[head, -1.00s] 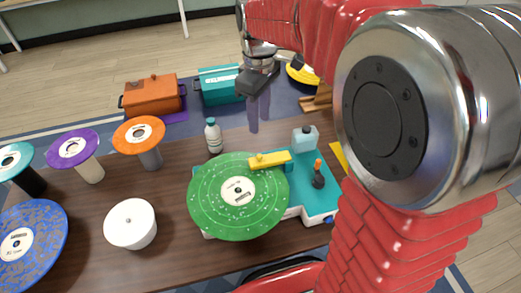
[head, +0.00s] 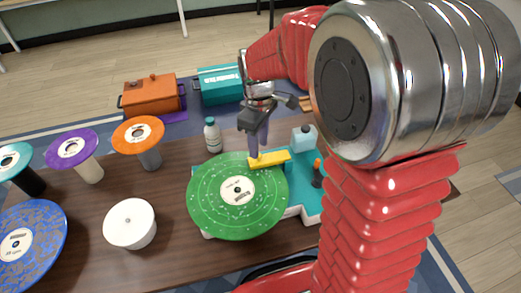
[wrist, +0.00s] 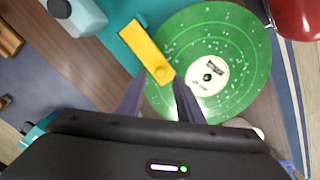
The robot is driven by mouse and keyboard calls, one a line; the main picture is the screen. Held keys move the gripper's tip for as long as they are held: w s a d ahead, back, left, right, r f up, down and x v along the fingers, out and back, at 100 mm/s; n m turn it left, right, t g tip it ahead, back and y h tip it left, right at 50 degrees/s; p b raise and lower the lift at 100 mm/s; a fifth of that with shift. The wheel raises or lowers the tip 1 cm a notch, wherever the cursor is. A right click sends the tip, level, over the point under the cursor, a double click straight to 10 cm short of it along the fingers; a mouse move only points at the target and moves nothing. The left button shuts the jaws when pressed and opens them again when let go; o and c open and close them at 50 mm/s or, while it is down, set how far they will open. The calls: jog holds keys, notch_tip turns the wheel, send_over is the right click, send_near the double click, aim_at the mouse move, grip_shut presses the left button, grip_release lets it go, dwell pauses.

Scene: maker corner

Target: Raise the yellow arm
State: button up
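My gripper (head: 258,155) is just behind and above the knob end of the yellow arm. In the wrist view its two fingers (wrist: 155,84) are spread apart, one on each side of the knob end, with nothing visibly held. Whether the fingertips touch the arm cannot be told.
A bottle (head: 212,135) stands behind the disc, and a pale blue block-shaped bottle (head: 304,137) is right of the gripper. An orange-tipped lever (head: 317,173) stands on the player. A white round container (head: 130,224) and coloured discs on stands are at left.

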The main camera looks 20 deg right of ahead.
aim_at(260, 155)
jog(key=shift+f, duration=1.75)
jog(key=shift+c, duration=0.6)
grip_shut()
jog(key=shift+d, duration=0.25)
jog(key=shift+a+r, duration=0.1)
jog(key=shift+a, duration=0.05)
